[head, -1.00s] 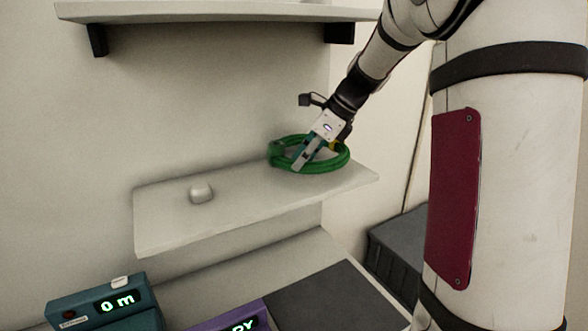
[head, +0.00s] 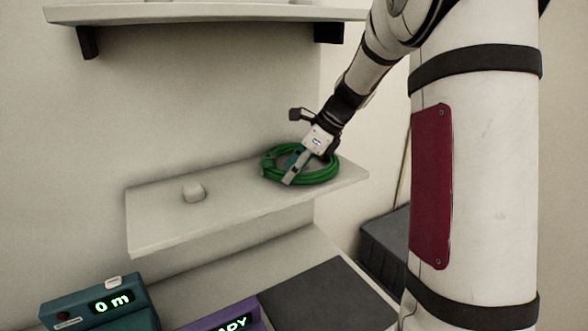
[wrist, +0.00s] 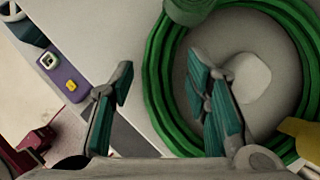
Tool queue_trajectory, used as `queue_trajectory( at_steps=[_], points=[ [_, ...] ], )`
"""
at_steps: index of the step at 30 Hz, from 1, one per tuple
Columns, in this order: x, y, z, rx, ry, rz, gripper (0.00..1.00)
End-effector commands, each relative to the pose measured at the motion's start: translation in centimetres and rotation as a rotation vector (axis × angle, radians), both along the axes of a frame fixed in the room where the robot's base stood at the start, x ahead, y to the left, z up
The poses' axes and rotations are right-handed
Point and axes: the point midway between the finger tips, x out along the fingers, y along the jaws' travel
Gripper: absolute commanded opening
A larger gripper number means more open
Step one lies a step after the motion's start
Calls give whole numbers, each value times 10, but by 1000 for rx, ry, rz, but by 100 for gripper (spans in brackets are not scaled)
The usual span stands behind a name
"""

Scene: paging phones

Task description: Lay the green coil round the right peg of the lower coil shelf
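The green coil (head: 318,178) lies at the right end of the lower coil shelf (head: 150,228). In the wrist view the coil (wrist: 156,75) rings a pale peg (wrist: 248,77), with clear room between them. The peg at that end is hidden in the head view. My gripper (head: 290,180) reaches down over the coil. In the wrist view my gripper (wrist: 165,92) is open, one finger outside the coil and one inside the ring beside the peg. The coil's near strand runs between the fingers, with a gap at the left one.
The left peg (head: 194,191) is bare. An upper shelf (head: 200,13) hangs above. A teal unit (head: 95,305) and a purple unit (head: 225,316) stand below. A yellow piece (wrist: 300,135) shows by the coil in the wrist view.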

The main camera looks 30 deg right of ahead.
Motion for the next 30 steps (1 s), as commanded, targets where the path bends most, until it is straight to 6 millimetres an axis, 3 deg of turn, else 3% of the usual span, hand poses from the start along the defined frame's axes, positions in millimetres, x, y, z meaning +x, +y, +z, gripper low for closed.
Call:
queue_trajectory(
  at_steps=[7,18,24,28,30],
  points=[
    [-5,-6,12,-1,-3,-1,43],
    [-33,-33,73,-3,-3,-1,43],
    [-43,-42,95,-2,-2,0,43],
    [-48,-40,102,-12,-6,20,43],
    [-54,-29,106,-50,-22,78,43]
  ],
)
